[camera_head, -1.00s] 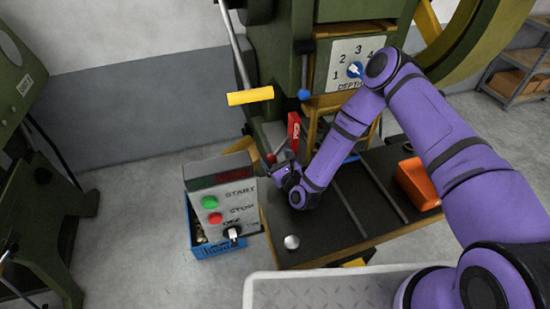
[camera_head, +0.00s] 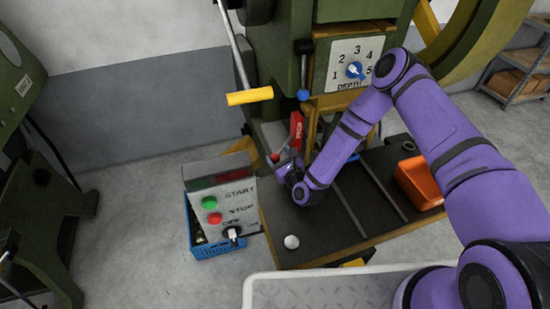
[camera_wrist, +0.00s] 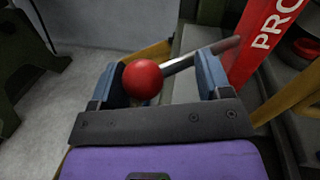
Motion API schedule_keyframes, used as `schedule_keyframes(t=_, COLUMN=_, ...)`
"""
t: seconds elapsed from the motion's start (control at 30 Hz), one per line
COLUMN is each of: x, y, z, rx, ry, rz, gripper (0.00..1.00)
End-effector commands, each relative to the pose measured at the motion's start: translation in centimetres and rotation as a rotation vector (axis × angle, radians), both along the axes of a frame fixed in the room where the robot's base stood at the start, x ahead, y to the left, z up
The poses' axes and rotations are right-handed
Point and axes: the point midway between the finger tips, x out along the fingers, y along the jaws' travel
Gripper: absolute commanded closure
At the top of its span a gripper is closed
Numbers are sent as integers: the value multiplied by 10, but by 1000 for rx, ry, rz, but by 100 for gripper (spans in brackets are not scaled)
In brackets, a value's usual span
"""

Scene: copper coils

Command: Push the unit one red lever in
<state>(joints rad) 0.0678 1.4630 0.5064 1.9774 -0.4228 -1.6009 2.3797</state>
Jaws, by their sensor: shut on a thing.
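The red lever's round red knob (camera_wrist: 142,79) sits between my gripper's two blue-grey fingers in the wrist view. Its metal rod (camera_wrist: 200,55) runs up and right, across the right finger, toward the machine. In the head view the red knob (camera_head: 274,157) is a small spot just past my gripper (camera_head: 283,163), at the press's lower left. My gripper (camera_wrist: 163,80) also shows large in the wrist view and is shut on the lever, its fingers standing well apart. The lever's base is hidden in the head view.
A control box (camera_head: 222,203) with green and red buttons stands left of my gripper. A red sign (camera_head: 296,130) rises close behind it. A yellow-handled lever (camera_head: 250,96) hangs above. A white ball (camera_head: 291,242) and orange bin (camera_head: 420,183) are on the dark table (camera_head: 330,240).

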Motion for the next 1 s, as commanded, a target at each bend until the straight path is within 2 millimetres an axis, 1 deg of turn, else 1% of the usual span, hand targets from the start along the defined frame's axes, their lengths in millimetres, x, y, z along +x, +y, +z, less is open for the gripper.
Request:
schedule_keyframes(t=0.03, x=3, y=-9, z=0, rx=1, ry=0, rz=-5, gripper=71)
schedule_keyframes(t=0.1, x=6, y=-17, z=0, rx=1, ry=0, rz=-6, gripper=71)
schedule_keyframes(t=0.3, x=10, y=-33, z=0, rx=0, ry=-2, rz=-3, gripper=72)
schedule_keyframes(t=0.67, x=12, y=-36, z=1, rx=-1, ry=-4, rz=-4, gripper=72)
schedule_keyframes(t=0.7, x=12, y=-37, z=1, rx=-1, ry=-4, rz=-4, gripper=27)
schedule_keyframes(t=0.77, x=12, y=-37, z=1, rx=-1, ry=-4, rz=-4, gripper=13)
schedule_keyframes(t=0.8, x=12, y=-37, z=1, rx=-1, ry=-4, rz=-4, gripper=11)
schedule_keyframes(t=1.0, x=11, y=-36, z=0, rx=-2, ry=-3, rz=-4, gripper=11)
